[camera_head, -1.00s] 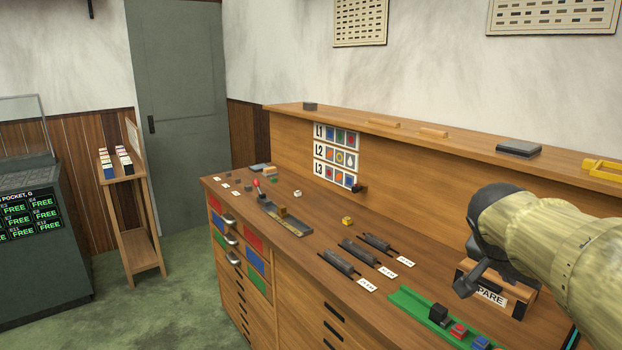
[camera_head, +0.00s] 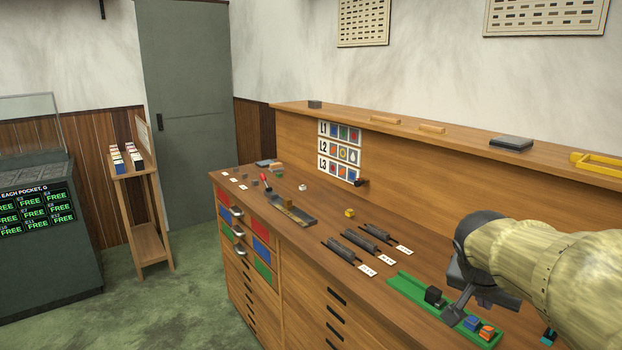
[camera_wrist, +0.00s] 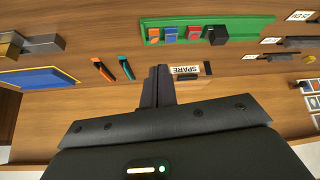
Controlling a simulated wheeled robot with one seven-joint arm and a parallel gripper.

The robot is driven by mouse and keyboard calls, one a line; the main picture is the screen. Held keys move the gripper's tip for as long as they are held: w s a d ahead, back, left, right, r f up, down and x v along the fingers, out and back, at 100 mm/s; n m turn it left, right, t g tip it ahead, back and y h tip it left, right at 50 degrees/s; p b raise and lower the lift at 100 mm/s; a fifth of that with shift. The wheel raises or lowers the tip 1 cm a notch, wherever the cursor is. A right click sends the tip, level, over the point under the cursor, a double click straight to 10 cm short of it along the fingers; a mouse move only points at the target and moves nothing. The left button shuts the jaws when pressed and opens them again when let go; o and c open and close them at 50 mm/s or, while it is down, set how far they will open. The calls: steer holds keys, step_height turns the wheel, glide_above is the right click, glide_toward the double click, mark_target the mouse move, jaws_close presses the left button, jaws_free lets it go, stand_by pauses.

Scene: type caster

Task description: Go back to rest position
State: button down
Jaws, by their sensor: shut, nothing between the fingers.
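My gripper (camera_head: 453,318) is shut and empty. It hangs over the workbench at lower right in the head view, its tip overlapping the green tray (camera_head: 406,284). In the wrist view my gripper (camera_wrist: 160,72) points at the bare bench beside the SPARE label (camera_wrist: 186,70). The green tray (camera_wrist: 255,23) lies beyond it with several small blocks, one of them black (camera_wrist: 217,35). The fingers look apart from every object; their exact height above the bench is hard to tell.
A teal tool (camera_wrist: 126,67) and an orange tool (camera_wrist: 103,70) lie near my fingers. A blue panel (camera_wrist: 38,77) is farther left. Dark rollers (camera_head: 352,246) with labels lie mid-bench. A raised shelf (camera_head: 455,137) runs behind.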

steer(key=s+a+f+n+g+y, duration=0.15)
steer(key=s+a+f+n, duration=0.25)
steer(key=a+f, duration=0.4)
steer(key=s+a+f+n+g+y, duration=0.1)
steer(key=s+a+f+n+y, duration=0.3)
steer(key=a+f, duration=0.5)
steer(key=w+p+v, duration=0.1)
steer(key=p+v, duration=0.7)
steer(key=p, duration=0.2)
steer(key=w+d+p+v, duration=0.1)
steer(key=w+p+v, duration=0.1)
steer(key=p+v, duration=0.7)
steer(key=shift+r+h+p, duration=0.35)
steer(key=shift+r+p, duration=0.05)
steer(key=shift+r, duration=0.25)
steer(key=shift+s+d, duration=0.15)
